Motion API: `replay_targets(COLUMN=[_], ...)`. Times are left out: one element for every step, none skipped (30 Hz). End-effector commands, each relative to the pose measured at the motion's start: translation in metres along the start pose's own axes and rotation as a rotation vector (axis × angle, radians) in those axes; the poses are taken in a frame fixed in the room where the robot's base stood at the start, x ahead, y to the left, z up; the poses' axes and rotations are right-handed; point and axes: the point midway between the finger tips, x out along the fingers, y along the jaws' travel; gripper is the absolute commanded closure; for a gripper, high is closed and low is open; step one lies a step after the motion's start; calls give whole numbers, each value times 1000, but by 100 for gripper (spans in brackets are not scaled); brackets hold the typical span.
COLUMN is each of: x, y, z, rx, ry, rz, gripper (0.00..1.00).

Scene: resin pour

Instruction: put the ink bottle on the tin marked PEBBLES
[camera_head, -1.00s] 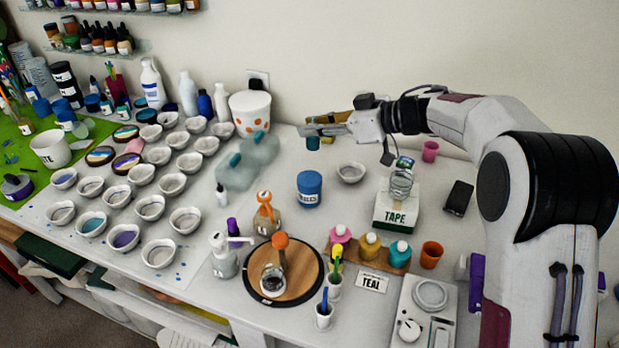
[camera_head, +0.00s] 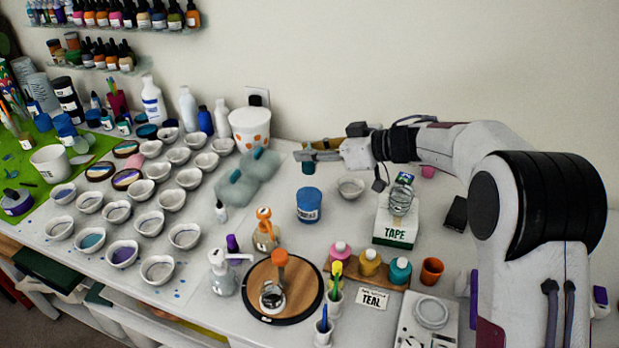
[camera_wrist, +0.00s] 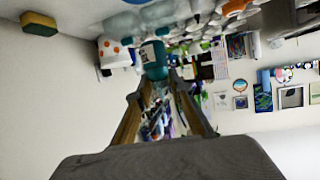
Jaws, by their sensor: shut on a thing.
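The ink bottle (camera_head: 308,168) is a small teal thing held in the tips of my gripper (camera_head: 304,156). In the wrist view the teal bottle (camera_wrist: 153,60) sits at the fingertips (camera_wrist: 155,84), with its far side hidden. My gripper is shut on it and reaches in from the right. A blue tin (camera_head: 309,207) with a white label stands upright on the table; its lettering is too blurred to read surely, but it looks like the PEBBLES tin. In the head view the bottle appears just above and behind this tin, apart from it.
A white bowl (camera_head: 351,187) and a TAPE box (camera_head: 395,225) with a glass jar on top stand right of the tin. Pale blue-green moulds (camera_head: 238,190) and a white tub (camera_head: 250,125) are to its left. A round wooden board (camera_head: 260,305) lies in front.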

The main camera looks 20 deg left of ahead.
Motion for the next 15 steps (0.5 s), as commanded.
replay_targets(x=[3, 5, 7, 8, 9, 10, 11, 12, 12, 12, 12, 12, 12, 12, 12], y=[0, 0, 0, 0, 0, 0, 0, 0, 0, 0, 0, 0, 0, 0, 0], z=[8, 12, 17, 20, 22, 25, 26, 28, 29, 29, 30, 30, 30, 30, 29], rx=[4, 5, 3, 3, 2, 1, 1, 1, 1, 1, 1, 0, 0, 0, 0], ry=[-1, -1, -1, -1, -1, 0, 0, 1, 1, 1, 1, 1, 1, 1, 1], rz=[-1, -1, -1, -1, -1, 0, 0, 0, 0, 0, 0, 0, 0, 0, 0], gripper=[100, 100, 100, 100, 100, 100, 100, 100, 100, 100, 100, 100, 100, 100, 100])
